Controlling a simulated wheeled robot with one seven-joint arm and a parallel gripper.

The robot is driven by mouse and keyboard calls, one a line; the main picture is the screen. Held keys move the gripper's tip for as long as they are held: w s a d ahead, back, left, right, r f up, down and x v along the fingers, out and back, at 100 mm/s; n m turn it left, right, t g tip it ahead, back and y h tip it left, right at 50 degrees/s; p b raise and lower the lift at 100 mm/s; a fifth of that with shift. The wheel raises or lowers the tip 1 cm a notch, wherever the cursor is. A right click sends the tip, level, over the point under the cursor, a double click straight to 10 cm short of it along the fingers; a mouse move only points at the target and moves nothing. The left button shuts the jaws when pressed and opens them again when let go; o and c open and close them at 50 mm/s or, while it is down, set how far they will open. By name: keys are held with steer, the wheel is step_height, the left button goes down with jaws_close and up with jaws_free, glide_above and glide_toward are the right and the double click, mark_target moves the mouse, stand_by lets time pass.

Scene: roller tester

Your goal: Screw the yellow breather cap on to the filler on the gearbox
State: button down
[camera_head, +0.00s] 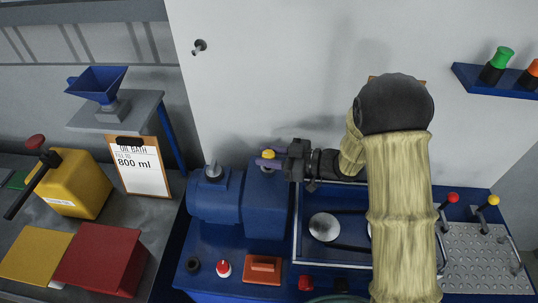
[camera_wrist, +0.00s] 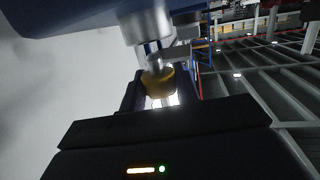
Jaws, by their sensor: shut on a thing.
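The yellow breather cap (camera_head: 268,154) is between the fingers of my gripper (camera_head: 272,159), above the blue gearbox (camera_head: 265,208). In the wrist view the same cap (camera_wrist: 158,82) is held between the fingertips. A silver filler neck (camera_wrist: 146,25) shows close to the cap there, with the blue gearbox body (camera_wrist: 85,18) behind it. The filler's top is partly hidden, and I cannot tell whether the cap touches it or has engaged its thread. My gripper is shut on the cap and reaches in from the right.
A blue motor-like cylinder (camera_head: 213,203) adjoins the gearbox on the left. The wall lies behind.

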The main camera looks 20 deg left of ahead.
steer(key=shift+f+b, duration=1)
steer(key=shift+f, duration=0.4)
steer(key=c, duration=0.9)
jaws_free()
steer(key=shift+c, duration=0.2)
steer(key=w+d+r+b, duration=0.1)
steer(key=d, duration=0.7)
steer(key=w+d+r+b, duration=0.1)
steer(key=d+b, duration=0.1)
steer(key=d, duration=0.7)
steer(key=shift+r, duration=0.35)
